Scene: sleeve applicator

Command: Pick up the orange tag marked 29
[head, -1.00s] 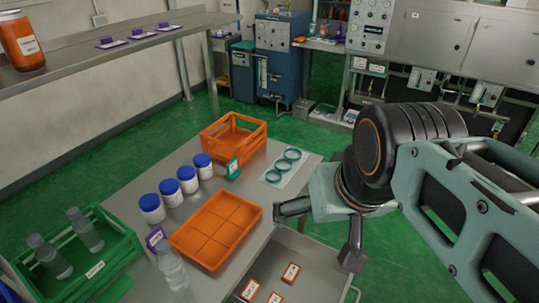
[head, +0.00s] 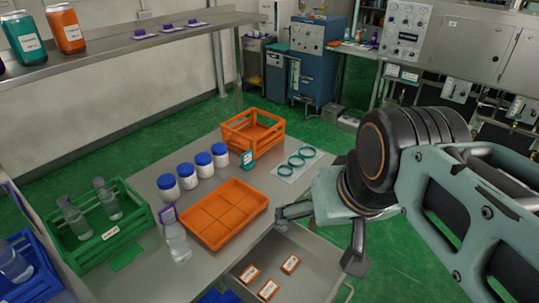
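Three orange-edged tags with white faces lie in the open drawer (head: 312,272) at the bottom of the head view: a left tag (head: 250,273), a front tag (head: 268,290) and a right tag (head: 290,263). The print on them is too small to read, so I cannot tell which is marked 29. My gripper (head: 318,240) is open and empty, its two fingers spread apart. It is above the drawer's back right part, up and to the right of the tags, touching none of them.
On the table are an orange divided tray (head: 224,213), an orange crate (head: 252,138), several blue-lidded jars, teal rings (head: 297,163) and a clear bottle (head: 177,240). A green crate (head: 100,237) stands at left. Blue items show at the drawer's front. Green floor is free at right.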

